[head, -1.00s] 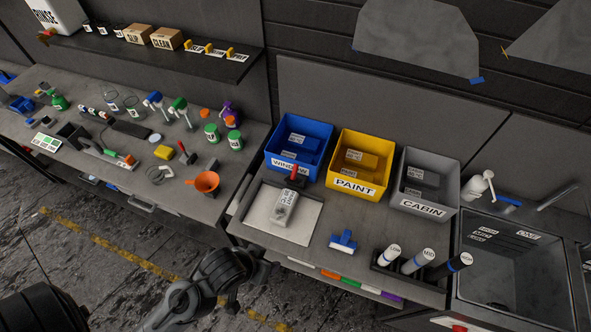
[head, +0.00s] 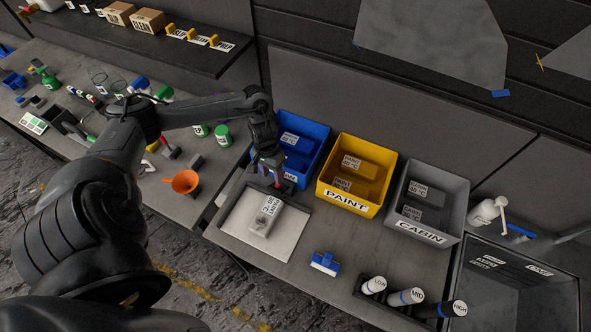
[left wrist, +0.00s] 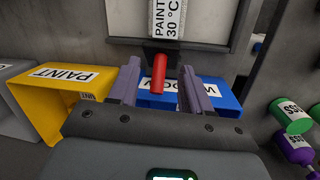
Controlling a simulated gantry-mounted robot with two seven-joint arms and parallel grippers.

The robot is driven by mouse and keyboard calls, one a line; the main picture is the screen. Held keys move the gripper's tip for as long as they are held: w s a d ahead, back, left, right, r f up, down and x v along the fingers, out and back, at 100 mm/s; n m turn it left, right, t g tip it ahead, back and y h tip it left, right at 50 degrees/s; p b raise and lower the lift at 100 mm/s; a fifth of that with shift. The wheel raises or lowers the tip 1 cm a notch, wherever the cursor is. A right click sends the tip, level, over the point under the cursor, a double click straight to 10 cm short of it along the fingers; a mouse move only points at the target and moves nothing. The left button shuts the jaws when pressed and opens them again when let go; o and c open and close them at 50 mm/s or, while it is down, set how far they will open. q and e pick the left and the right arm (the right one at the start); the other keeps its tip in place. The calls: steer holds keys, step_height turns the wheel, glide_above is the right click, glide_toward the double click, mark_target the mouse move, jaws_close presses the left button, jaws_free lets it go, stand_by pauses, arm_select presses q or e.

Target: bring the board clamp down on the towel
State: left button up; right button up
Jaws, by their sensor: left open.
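The grey towel (head: 264,218), labelled PAINT 30 °C in the left wrist view (left wrist: 167,18), lies on the white board (head: 232,228). The board clamp has a red handle (left wrist: 159,72) on a dark base (left wrist: 172,48) at the board's back edge. The handle sticks up towards the left wrist camera. My left gripper (head: 270,172) is over the clamp, with its fingers (left wrist: 159,82) open on either side of the handle. I cannot tell whether they touch it. In the head view the gripper mostly hides the clamp. My right gripper is not in view.
Blue (head: 303,138), yellow (head: 357,174) and grey (head: 426,205) bins stand along the back. The blue bin is right behind my gripper. A blue brush-like tool (head: 326,263) and several bottles (head: 406,297) stand at the front right, near a sink (head: 507,288).

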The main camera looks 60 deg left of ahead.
arm_select(q)
steer(key=w+a+r+t, duration=0.1)
steer(key=w+a+r, duration=0.2)
steer(key=shift+y, duration=0.4)
steer(key=f, duration=0.3)
steer(key=d+f, duration=0.1)
steer(key=f, duration=0.2)
steer(key=w+d+f, duration=0.1)
steer(key=f, duration=0.3)
jaws_close()
